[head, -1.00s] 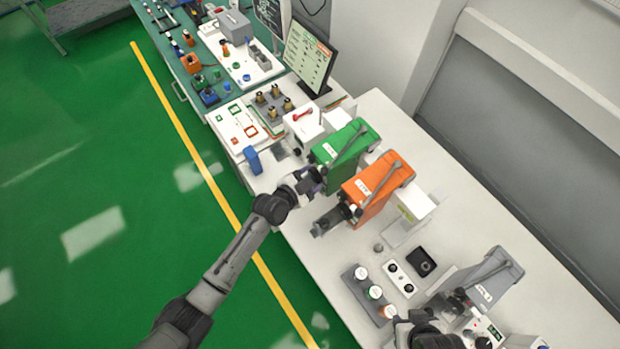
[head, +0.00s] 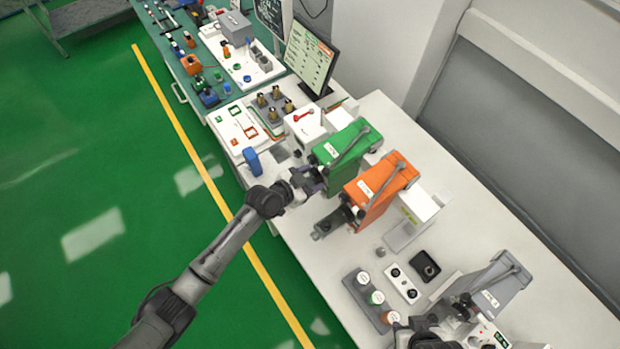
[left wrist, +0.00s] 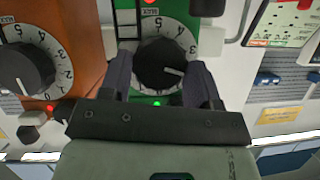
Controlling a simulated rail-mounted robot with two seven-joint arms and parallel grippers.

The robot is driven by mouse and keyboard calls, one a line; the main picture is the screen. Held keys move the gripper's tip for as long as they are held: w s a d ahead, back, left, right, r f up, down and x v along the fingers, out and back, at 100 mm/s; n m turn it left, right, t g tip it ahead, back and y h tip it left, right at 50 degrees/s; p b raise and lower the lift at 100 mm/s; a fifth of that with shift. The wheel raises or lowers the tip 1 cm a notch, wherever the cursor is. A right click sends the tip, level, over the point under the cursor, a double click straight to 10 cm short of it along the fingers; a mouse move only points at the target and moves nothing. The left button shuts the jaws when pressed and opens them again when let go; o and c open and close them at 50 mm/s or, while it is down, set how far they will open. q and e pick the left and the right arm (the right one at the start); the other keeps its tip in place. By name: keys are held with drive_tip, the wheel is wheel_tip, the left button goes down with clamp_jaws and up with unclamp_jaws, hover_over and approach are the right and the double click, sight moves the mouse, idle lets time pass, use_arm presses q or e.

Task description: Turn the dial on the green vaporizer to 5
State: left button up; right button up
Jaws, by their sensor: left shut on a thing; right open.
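The green vaporizer (head: 338,160) stands on the white bench beside the orange vaporizer (head: 372,193). My left gripper (head: 314,180) is at the green vaporizer's front, where its arm partly hides the dial. In the left wrist view the black dial (left wrist: 158,62) sits between my left gripper's two fingers (left wrist: 160,82), which are shut on it. The dial's white pointer mark points to the right, and the 5 on the white scale is above the dial. My right gripper (head: 466,306) is open near the grey vaporizer (head: 490,287).
The orange vaporizer's dial (left wrist: 25,68) is close to the left finger in the left wrist view. A monitor (head: 309,57) stands behind the green vaporizer. A blue object (head: 252,161) stands left of the gripper.

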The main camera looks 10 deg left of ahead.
use_arm(q)
drive_tip(key=o, duration=0.6)
drive_tip(key=shift+o, duration=0.2)
drive_tip(key=b+v, duration=0.1)
drive_tip(key=v, duration=1.3)
